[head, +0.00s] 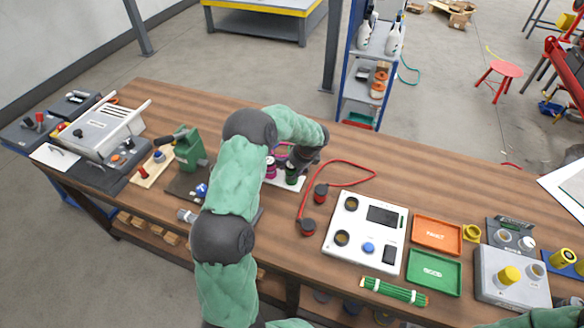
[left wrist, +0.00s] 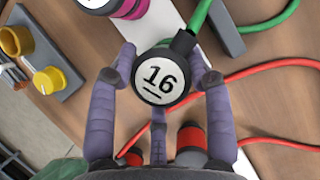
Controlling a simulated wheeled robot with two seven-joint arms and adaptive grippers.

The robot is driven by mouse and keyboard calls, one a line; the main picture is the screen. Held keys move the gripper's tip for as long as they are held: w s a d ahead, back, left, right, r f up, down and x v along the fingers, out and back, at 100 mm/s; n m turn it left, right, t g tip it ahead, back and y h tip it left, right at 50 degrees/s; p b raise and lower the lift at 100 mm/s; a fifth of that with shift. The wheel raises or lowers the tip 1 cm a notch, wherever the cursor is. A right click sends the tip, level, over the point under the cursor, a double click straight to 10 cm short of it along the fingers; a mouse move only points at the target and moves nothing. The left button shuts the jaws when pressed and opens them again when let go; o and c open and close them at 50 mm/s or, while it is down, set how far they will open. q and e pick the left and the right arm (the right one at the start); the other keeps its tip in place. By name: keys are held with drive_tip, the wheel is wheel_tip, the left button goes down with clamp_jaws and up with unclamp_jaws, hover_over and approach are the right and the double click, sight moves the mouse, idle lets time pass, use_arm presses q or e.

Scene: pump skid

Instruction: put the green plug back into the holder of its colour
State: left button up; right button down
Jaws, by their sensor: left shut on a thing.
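The green plug shows in the left wrist view as a round black-rimmed cap marked 16 (left wrist: 161,77), with a green cable (left wrist: 205,15) at its top. My left gripper (left wrist: 158,92) is shut on it, its purple fingers on both sides. In the head view the gripper (head: 302,160) is over the middle of the table, and the green plug (head: 291,174) shows just below it. A white board (head: 301,181) lies under them, with a magenta plug (head: 271,168) beside the green one. I cannot tell whether the green plug touches the board. The green holder cannot be made out. My right gripper is out of view.
Two red plugs (head: 308,226) on a red cable (head: 340,164) lie right of the gripper. A white panel (head: 345,253), an orange tray (head: 438,221) and a green tray (head: 453,285) stand further right. The table's back middle is clear.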

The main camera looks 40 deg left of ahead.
use_arm(q)
drive_tip(key=shift+f+b, duration=0.35)
drive_tip(key=shift+f, duration=0.35)
drive_tip(key=o, duration=1.4)
drive_tip(key=shift+r, duration=0.1)
drive_tip(key=v, duration=1.2)
